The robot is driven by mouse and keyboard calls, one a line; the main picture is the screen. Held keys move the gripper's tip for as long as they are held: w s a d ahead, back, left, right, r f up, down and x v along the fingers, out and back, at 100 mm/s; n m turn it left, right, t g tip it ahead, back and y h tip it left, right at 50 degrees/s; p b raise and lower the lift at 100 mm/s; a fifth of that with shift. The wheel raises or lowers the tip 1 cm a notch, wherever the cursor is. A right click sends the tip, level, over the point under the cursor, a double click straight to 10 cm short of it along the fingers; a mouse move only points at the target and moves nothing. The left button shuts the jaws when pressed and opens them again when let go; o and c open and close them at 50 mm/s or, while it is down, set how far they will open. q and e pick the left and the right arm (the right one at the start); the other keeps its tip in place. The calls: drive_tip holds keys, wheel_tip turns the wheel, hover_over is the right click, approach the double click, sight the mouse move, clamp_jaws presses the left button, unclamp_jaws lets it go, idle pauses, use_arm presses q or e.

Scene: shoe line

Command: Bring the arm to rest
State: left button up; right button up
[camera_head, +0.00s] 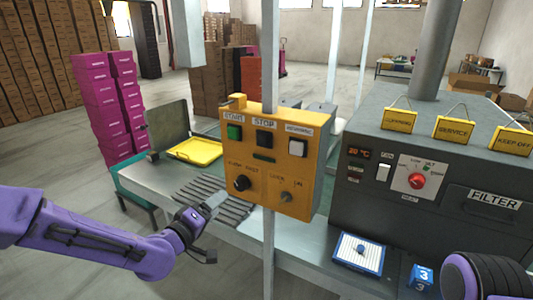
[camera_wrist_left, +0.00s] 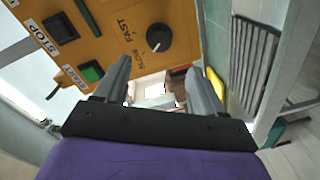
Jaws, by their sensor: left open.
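My left arm (camera_head: 90,235) comes in from the left. Its gripper (camera_head: 216,203) is in front of the yellow control box (camera_head: 262,195), just left of its lower part and over the slatted rollers (camera_head: 190,192). In the left wrist view the two grey fingers (camera_wrist_left: 163,88) stand apart with nothing between them. The control box fills the upper left of that view, close by, with its black dial (camera_wrist_left: 159,37) and green button (camera_wrist_left: 91,72). I cannot tell whether a finger touches the box. Of my right arm only a purple part shows at the lower right; its gripper is out of view.
A metal post (camera_head: 268,245) carries the control box. A yellow tray (camera_head: 196,150) lies on the line behind. A dark machine (camera_head: 385,215) with a red knob (camera_head: 417,180) stands right. A blue-rimmed white tray (camera_head: 340,262) and a blue block (camera_head: 421,276) are in front of it.

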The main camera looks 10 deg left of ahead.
use_arm(q)
drive_tip(key=s+a+f+g+y, duration=0.25)
drive_tip(key=s+f, duration=0.35)
drive_tip(key=f, duration=0.5)
drive_tip(key=s+a+f+g+y, duration=0.2)
drive_tip(key=s+f+g+y, duration=0.3)
drive_tip(key=f, duration=0.6)
drive_tip(key=s+a+f+g, duration=0.1)
drive_tip(key=s+f, duration=0.3)
drive_tip(key=s, duration=0.4)
drive_tip(key=s+a+f+m+g+y+b, duration=0.1)
drive_tip(key=s+f+g, duration=0.1)
drive_tip(key=s+f, duration=0.3)
drive_tip(key=s+a+f+m+g, duration=0.1)
drive_tip(key=s+f, duration=0.4)
drive_tip(key=s, duration=0.7)
drive_tip(key=shift+s+f+g+b, duration=0.25)
drive_tip(key=shift+g+b, duration=0.15)
drive_tip(key=shift+g, duration=0.45)
